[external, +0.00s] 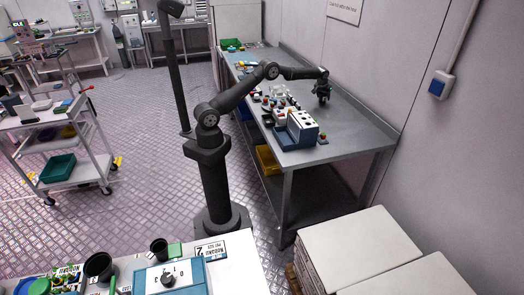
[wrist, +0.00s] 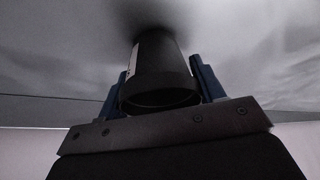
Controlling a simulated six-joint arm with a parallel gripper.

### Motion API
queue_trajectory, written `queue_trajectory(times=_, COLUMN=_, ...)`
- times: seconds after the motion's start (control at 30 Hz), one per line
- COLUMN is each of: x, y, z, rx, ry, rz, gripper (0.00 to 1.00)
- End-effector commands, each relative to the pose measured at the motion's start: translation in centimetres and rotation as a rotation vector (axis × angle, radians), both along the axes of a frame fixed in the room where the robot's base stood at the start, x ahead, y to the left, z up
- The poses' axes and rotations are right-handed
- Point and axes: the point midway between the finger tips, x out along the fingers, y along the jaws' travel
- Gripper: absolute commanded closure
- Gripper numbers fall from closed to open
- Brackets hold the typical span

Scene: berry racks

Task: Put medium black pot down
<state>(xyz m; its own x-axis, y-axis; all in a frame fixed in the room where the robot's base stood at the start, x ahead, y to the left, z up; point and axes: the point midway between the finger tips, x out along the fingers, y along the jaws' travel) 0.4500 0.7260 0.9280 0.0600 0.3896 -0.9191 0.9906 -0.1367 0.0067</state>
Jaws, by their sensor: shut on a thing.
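The black pot (wrist: 157,72) sits between the two blue fingers of my gripper (wrist: 160,85) in the wrist view. It has a pale label strip on its left side, and its open rim faces the camera. My gripper is shut on it. The pot's far end is close to a grey surface with a dark shadow; I cannot tell whether they touch. In the external view my gripper (external: 322,95) is low over the grey metal workbench (external: 350,125), and the pot is too small and dark to make out from it.
A blue-and-white box (external: 298,130) and several small items stand on the bench left of my gripper. The bench top to the right is clear, with the wall beyond. A white table (external: 235,270) in the foreground holds other black pots (external: 100,266).

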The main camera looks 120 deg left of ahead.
Motion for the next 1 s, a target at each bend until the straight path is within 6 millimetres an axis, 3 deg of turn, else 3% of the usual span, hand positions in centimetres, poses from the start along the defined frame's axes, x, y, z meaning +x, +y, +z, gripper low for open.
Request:
queue_trajectory(times=0.1, x=0.0, y=0.0, z=-0.4, rx=-0.001, ry=0.001, rz=0.0, gripper=0.59)
queue_trajectory(times=0.13, x=0.0, y=0.0, z=-0.3, rx=-0.001, ry=0.0, rz=0.0, gripper=0.32)
queue_trajectory(times=0.2, x=0.0, y=0.0, z=-0.3, rx=-0.001, ry=0.0, rz=0.0, gripper=0.19)
queue_trajectory(times=0.23, x=0.0, y=0.0, z=-0.3, rx=-0.001, ry=0.0, rz=0.0, gripper=0.16)
queue_trajectory(times=0.63, x=0.0, y=-0.2, z=0.7, rx=0.002, ry=-0.001, rz=0.0, gripper=0.16)
queue_trajectory(times=1.0, x=-0.4, y=-2.9, z=7.2, rx=0.003, ry=-0.002, rz=0.001, gripper=0.16)
